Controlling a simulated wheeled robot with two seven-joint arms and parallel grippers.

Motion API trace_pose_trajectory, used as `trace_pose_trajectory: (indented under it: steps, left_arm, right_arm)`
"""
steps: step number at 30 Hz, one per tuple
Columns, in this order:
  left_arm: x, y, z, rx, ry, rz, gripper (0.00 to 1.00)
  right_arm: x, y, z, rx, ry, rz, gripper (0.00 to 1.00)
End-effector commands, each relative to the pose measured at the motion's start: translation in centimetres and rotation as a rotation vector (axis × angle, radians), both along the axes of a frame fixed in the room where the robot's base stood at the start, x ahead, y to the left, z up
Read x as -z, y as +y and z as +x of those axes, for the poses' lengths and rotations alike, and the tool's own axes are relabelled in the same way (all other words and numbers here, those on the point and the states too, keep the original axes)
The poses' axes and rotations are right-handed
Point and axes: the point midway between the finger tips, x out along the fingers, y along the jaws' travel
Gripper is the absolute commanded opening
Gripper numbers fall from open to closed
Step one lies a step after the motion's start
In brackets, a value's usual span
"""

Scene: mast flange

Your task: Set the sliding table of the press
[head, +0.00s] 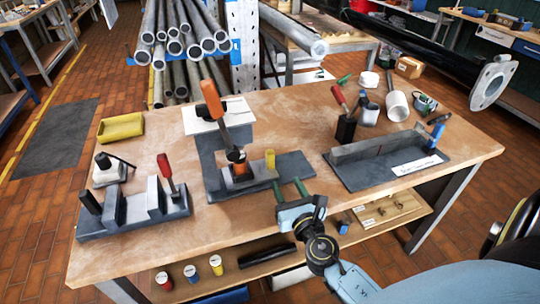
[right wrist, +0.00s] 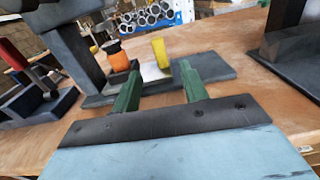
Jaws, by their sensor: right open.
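The press (head: 207,148) stands mid-table, a dark grey frame with a raised orange lever (head: 212,101) and a flat dark base plate (head: 296,166). A low grey block that looks like its sliding table (head: 247,181) sits on the base, with an orange-and-black part (head: 237,162) above it and a yellow upright piece (head: 270,159) at its right. The yellow piece also shows in the right wrist view (right wrist: 160,52). My right gripper (head: 288,184) is open and empty at the base's front edge, its green fingers pointing towards the yellow piece. Contact cannot be told. My left gripper is out of view.
A red-handled clamp fixture (head: 135,209) stands left of the press, with a yellow tray (head: 120,128) behind it. A grey angle fixture (head: 390,150) stands to the right. Cans (head: 190,272) sit on the lower shelf. The wooden tabletop's front strip (head: 225,232) is clear.

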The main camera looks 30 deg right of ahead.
Motion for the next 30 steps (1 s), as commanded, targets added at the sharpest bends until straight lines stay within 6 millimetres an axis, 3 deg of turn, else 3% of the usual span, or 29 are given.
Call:
trace_pose_trajectory:
  steps: [5,21,30]
  left_arm:
    - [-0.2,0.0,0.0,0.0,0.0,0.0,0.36]
    - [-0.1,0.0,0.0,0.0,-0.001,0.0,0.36]
    - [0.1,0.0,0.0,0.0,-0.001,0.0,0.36]
  right_arm:
    - [0.0,-0.1,1.6,-0.013,0.007,-0.035,0.44]
    - [0.1,-2.5,11.4,-0.012,0.006,-0.028,0.44]
    - [0.1,-3.0,13.1,-0.011,0.008,-0.029,0.44]
